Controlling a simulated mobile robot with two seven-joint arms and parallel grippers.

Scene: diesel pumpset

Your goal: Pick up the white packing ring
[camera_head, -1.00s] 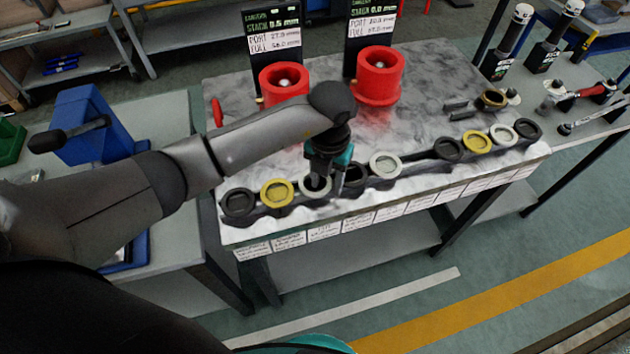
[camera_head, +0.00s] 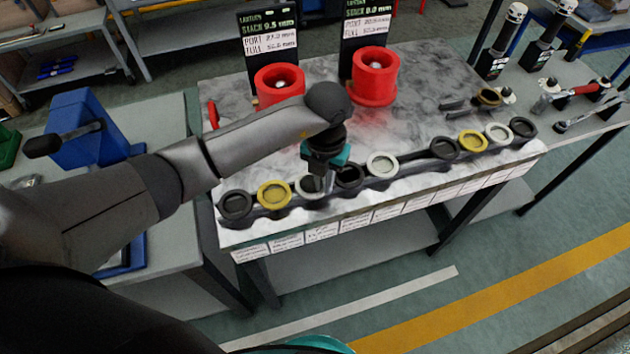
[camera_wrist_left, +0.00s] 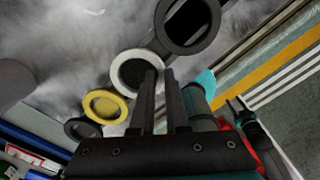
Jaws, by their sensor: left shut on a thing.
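A white packing ring (camera_head: 308,188) sits in the row of rings along the front of the marbled bench, between a yellow ring (camera_head: 274,194) and a black ring (camera_head: 348,176). My left gripper (camera_head: 321,190) points down at this white ring and is shut on its rim, partly covering it. In the left wrist view, the two fingers of the left gripper (camera_wrist_left: 160,74) are close together at the right side of the white ring (camera_wrist_left: 124,76). The ring still appears level with its neighbours. Two other white rings, one nearby (camera_head: 382,164) and one farther right (camera_head: 498,133), lie in the row.
Two red cylindrical housings (camera_head: 279,84) (camera_head: 375,75) stand behind the row, in front of black signs. Paper labels (camera_head: 356,222) line the bench's front edge. Tools lie on the right table (camera_head: 588,135).

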